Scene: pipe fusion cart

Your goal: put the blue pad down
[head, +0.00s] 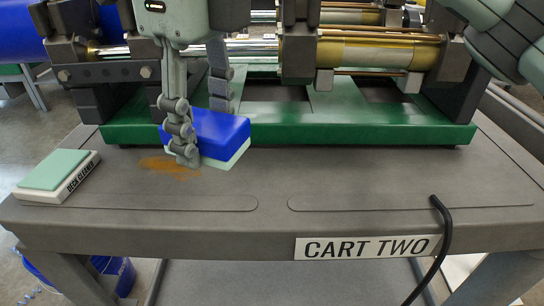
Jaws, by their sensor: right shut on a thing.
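The blue pad (208,130) is a blue block with a pale green-white underside layer. It is at or just above the grey cart top, left of centre, at the right edge of a brown stain (170,167). I cannot tell whether it touches the surface. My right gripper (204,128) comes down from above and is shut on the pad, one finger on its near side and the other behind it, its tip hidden. A white holder with a pale green top (56,170), marked DECK CLEANER, lies at the left edge of the cart top. My left gripper is not in view.
A green frame (350,133) with a brass and steel cylinder machine (375,52) stands behind the pad. A black cable (443,235) hangs over the front edge beside the CART TWO sign (368,248).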

